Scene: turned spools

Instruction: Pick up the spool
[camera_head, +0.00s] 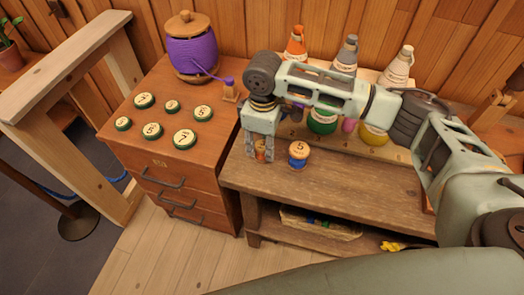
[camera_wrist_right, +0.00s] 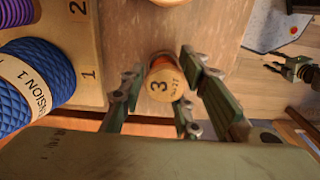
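A small wooden spool with orange thread, its top marked 3, stands upright on the wooden bench. In the head view the spool (camera_head: 261,153) is partly hidden by my right gripper (camera_head: 260,154), which points down over it. In the right wrist view the spool (camera_wrist_right: 161,86) is between the two fingers of the right gripper (camera_wrist_right: 160,66). These fingers are apart, one on each side, and do not appear to press on it. My left gripper (camera_wrist_right: 292,68) shows small at the right of the wrist view, its fingers seemingly apart; the head view does not show it.
A blue spool marked 5 (camera_head: 298,155) stands close to the right of spool 3. Behind are coloured cones (camera_head: 296,45) and a numbered rack (camera_wrist_right: 85,50) with large thread spools. A drawer cabinet (camera_head: 165,165) with numbered discs and a purple pot (camera_head: 192,52) is left.

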